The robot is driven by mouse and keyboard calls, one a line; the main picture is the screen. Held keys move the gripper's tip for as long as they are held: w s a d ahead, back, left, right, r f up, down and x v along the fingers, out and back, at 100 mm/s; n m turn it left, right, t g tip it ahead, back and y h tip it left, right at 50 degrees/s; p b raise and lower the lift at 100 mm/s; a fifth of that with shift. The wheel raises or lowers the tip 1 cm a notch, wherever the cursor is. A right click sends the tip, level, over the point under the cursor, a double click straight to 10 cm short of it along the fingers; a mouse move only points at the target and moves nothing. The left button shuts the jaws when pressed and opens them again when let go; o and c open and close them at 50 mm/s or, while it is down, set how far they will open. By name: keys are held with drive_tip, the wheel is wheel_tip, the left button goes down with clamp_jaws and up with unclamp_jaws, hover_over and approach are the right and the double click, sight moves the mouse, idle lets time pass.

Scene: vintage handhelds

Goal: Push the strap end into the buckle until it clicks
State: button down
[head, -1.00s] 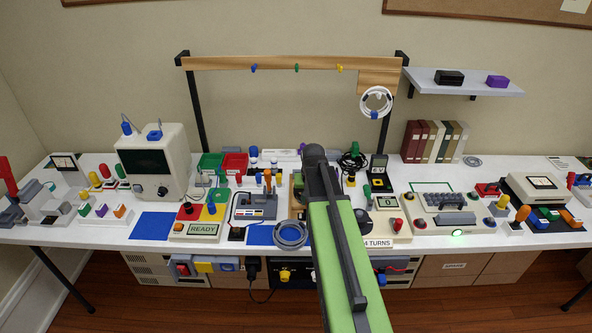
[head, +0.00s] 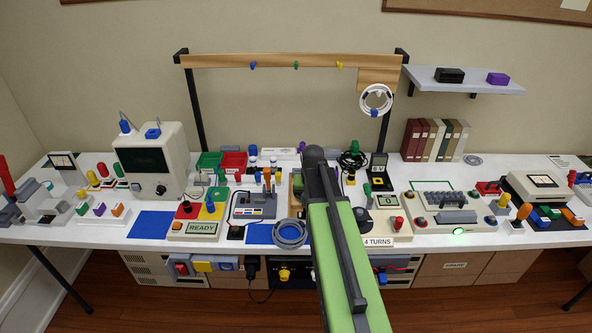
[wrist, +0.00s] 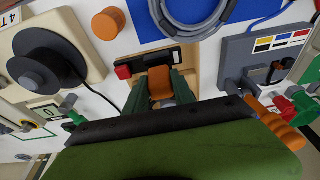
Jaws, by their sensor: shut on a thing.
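In the wrist view my gripper (wrist: 162,84) is shut on an orange-brown piece, which looks like the strap end (wrist: 160,83). Its dark green fingers stand on either side of the piece, over a tan board (wrist: 190,66). Just beyond it lies a black part, apparently the buckle (wrist: 155,57), with a red block (wrist: 123,72) at its left. The strap end reaches close to the black part; I cannot tell whether it is inside.
A coiled grey cable (wrist: 205,18) lies on a blue mat (wrist: 262,10) beyond the board. A grey joystick console (wrist: 265,55) stands close at the right. A beige unit with a black reel (wrist: 45,55) and an orange knob (wrist: 108,24) stand at the left. The bench is crowded.

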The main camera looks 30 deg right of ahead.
drive_tip(key=shift+f+b, duration=0.6)
drive_tip(key=shift+f, duration=0.15)
drive_tip(key=c, duration=1)
unclamp_jaws()
drive_tip(key=shift+o, duration=0.2)
drive_tip(key=shift+c, duration=0.5)
drive_tip(key=shift+c, duration=1)
drive_tip(key=p+v, duration=0.2)
drive_tip(key=w+p+v, duration=0.1)
drive_tip(key=p+v, duration=0.1)
drive_tip(key=p, duration=0.1)
drive_tip(key=p+v, duration=0.2)
drive_tip(key=v, duration=0.1)
drive_tip(key=shift+w+d+r, duration=0.25)
drive_tip(key=shift+d, duration=0.1)
drive_tip(key=shift+f, duration=0.1)
